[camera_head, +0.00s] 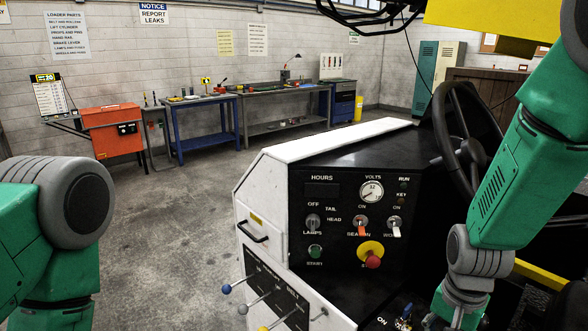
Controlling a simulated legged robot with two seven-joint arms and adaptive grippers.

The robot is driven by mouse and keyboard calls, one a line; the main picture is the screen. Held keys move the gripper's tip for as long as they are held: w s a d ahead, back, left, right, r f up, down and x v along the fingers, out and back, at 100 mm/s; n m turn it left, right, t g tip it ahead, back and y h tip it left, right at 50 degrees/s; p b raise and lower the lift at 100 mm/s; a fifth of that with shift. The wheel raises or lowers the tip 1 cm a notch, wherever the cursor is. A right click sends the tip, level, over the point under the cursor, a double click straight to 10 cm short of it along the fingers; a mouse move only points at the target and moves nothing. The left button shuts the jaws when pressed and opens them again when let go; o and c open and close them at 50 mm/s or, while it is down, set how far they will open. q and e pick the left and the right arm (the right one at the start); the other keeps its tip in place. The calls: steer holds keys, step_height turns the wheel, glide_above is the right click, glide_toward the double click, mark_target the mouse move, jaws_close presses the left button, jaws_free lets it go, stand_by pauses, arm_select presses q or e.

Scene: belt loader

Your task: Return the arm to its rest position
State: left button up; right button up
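My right arm comes in from the upper right and reaches down in front of the belt loader's black control panel (340,215). Its grey wrist is at the lower right, right of the red emergency knob (372,262). My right gripper (436,321) is at the bottom edge, dark and mostly cut off, near a small switch (404,318) marked ON. I cannot tell whether it is open or touches anything. My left arm shows only as green links and a grey joint at the left edge. My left gripper is out of view.
The panel holds a lamp switch (313,222), a green start button (315,251) and several levers, one with a blue knob (227,289). A steering wheel (466,130) stands close to my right arm. Workbenches (200,101) line the back wall; the floor (165,215) between is clear.

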steer(key=s+f+n+b, duration=0.3)
steer(key=s+f+b, duration=0.2)
steer(key=f, duration=0.5)
steer(key=s+f+n+b, duration=0.3)
steer(key=s+f+b, duration=0.2)
steer(key=s+f, duration=0.5)
steer(key=s+d+f+n+b, duration=0.1)
steer(key=s+f+n+b, duration=0.3)
steer(key=s+f, duration=0.4)
step_height(320, 180, down, 4)
steer(key=shift+t+b, duration=0.3)
steer(key=shift+b, duration=0.2)
steer(key=shift+w, duration=0.2)
